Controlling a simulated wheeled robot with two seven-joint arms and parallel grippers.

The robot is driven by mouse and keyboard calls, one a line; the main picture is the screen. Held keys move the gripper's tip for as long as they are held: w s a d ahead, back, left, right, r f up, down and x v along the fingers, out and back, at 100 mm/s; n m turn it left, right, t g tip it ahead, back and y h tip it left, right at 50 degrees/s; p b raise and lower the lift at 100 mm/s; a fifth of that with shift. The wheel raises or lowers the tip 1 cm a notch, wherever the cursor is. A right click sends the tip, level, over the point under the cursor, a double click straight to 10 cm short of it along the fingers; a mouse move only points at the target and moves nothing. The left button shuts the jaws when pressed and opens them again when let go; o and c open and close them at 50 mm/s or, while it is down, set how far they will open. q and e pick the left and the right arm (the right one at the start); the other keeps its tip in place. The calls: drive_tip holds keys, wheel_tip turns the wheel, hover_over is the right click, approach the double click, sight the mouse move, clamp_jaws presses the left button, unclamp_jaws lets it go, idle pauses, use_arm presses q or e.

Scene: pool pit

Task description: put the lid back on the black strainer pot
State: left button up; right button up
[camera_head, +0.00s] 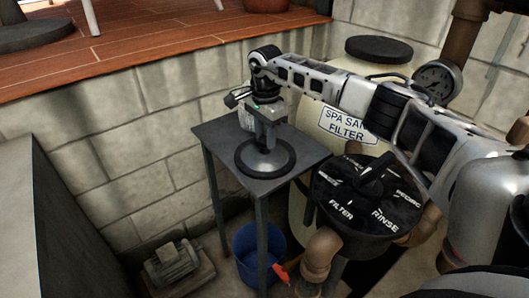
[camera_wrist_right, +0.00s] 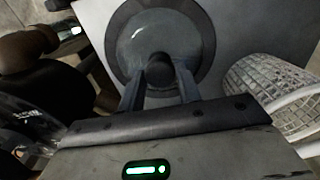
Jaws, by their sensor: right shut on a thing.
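The lid (camera_head: 243,165) is a round disc with a clear middle and a wide black rim. It is level, at the top of the small grey table; I cannot tell whether it touches the top. In the right wrist view the lid (camera_wrist_right: 202,72) fills the upper middle. Its dark knob (camera_wrist_right: 160,70) is between the fingers of my right gripper (camera_head: 265,138), which is shut on it from above. The gripper also shows in the right wrist view (camera_wrist_right: 160,85). I cannot make out the black strainer pot in either view. My left gripper is not in view.
The small table (camera_head: 218,134) has a white basket (camera_wrist_right: 270,95) beside the lid. A black valve head (camera_head: 345,195) with brown pipes stands to the right, before the sand filter tank (camera_head: 345,68). A blue bucket (camera_head: 245,258) and a motor (camera_head: 172,262) are on the floor.

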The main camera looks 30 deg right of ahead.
sight(265, 139)
drive_tip(key=shift+r+p, duration=1.85)
drive_tip(key=shift+r, duration=0.7)
